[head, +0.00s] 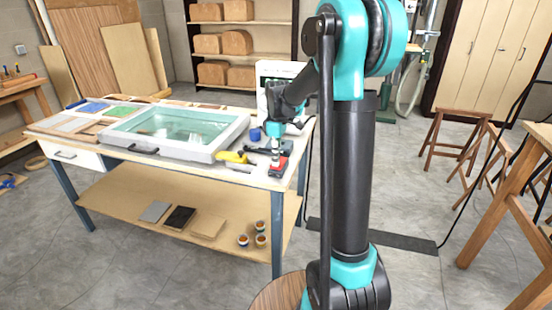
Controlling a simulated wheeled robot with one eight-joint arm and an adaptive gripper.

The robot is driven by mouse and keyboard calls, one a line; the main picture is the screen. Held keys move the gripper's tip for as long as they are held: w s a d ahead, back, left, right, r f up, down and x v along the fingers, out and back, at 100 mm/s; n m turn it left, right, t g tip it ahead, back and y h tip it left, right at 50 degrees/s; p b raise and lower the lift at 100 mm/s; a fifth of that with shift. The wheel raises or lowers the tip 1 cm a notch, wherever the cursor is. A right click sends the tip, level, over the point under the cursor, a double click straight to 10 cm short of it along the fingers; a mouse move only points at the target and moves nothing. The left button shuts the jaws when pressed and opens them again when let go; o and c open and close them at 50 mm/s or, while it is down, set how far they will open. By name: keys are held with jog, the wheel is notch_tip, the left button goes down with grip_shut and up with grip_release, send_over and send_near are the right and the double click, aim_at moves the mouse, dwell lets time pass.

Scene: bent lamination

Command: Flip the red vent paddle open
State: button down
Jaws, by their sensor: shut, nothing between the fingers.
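The red vent paddle (280,170) is a small red piece near the right front corner of the workbench, small in the head view. My gripper (276,160) points down at it from above and covers part of it. The fingers are shut with nothing between them. Whether the fingertips touch the paddle cannot be told at this size. The paddle's exact tilt is also unclear.
A grey-framed case with a glassy top (232,130) fills the bench's middle. A yellow tool (234,157) and a blue cup (254,134) lie close left of my gripper. A white machine (277,72) stands behind. Stools (455,122) stand on the right.

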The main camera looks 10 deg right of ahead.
jog(key=shift+s+a+f+t, duration=0.1)
jog(key=shift+s+f+t, duration=0.1)
jog(key=shift+t, duration=0.1)
jog(key=shift+w, duration=0.1)
jog(key=shift+r, duration=0.15)
jog(key=shift+r, duration=0.7)
jog(key=shift+r, duration=0.15)
notch_tip(320, 180, up, 14)
jog(key=s, duration=0.1)
jog(key=shift+s+a+f, duration=0.2)
jog(key=shift+s+a, duration=0.15)
jog(key=shift+a, duration=0.05)
jog(key=shift+f, duration=0.1)
